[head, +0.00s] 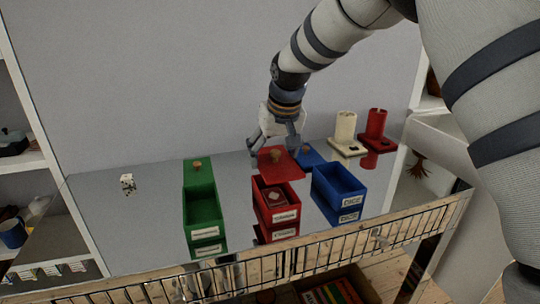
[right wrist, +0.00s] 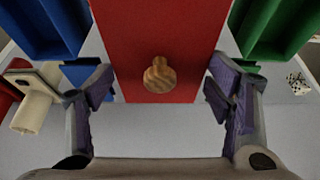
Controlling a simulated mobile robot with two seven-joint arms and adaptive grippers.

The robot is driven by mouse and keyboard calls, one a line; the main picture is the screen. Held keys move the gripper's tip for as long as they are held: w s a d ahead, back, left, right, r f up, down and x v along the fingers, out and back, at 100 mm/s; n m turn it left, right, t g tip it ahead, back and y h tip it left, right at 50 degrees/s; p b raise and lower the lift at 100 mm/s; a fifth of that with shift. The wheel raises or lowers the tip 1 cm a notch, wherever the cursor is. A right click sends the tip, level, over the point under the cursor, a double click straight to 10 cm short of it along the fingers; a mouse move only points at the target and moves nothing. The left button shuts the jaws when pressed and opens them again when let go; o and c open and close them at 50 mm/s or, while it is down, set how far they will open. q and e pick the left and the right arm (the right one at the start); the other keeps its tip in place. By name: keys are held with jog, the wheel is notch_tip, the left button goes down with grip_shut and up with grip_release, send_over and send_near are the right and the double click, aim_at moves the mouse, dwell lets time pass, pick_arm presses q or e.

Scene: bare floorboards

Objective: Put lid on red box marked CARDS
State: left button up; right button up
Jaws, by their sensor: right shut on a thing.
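The red box (head: 277,217) stands open on the glossy table, with a red card pack (head: 273,194) inside. Its white front label is too small to read surely. The red lid (head: 285,170) with a round wooden knob is at the back end of the red box; I cannot tell its height above the table. My right gripper (head: 276,142) is shut on the red lid. In the right wrist view, its fingers are at the two sides of the lid (right wrist: 130,30), with the knob (right wrist: 159,75) between them. My left gripper is not in view.
A green box (head: 203,212) with its lid (head: 197,172) behind stands left; a blue box (head: 338,187) stands right, its blue lid (head: 309,158) behind. Cream (head: 345,134) and red (head: 374,130) holders stand back right. A die-like block (head: 128,184) lies left. A wire rail (head: 300,262) edges the front.

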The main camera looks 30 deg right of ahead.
jog(key=shift+w, duration=0.15)
jog(key=shift+r, duration=0.1)
jog(key=shift+f, duration=3.05)
jog(key=shift+f, duration=0.4)
jog(key=o, duration=1.1)
jog(key=shift+o, duration=0.6)
jog(key=shift+r, duration=0.15)
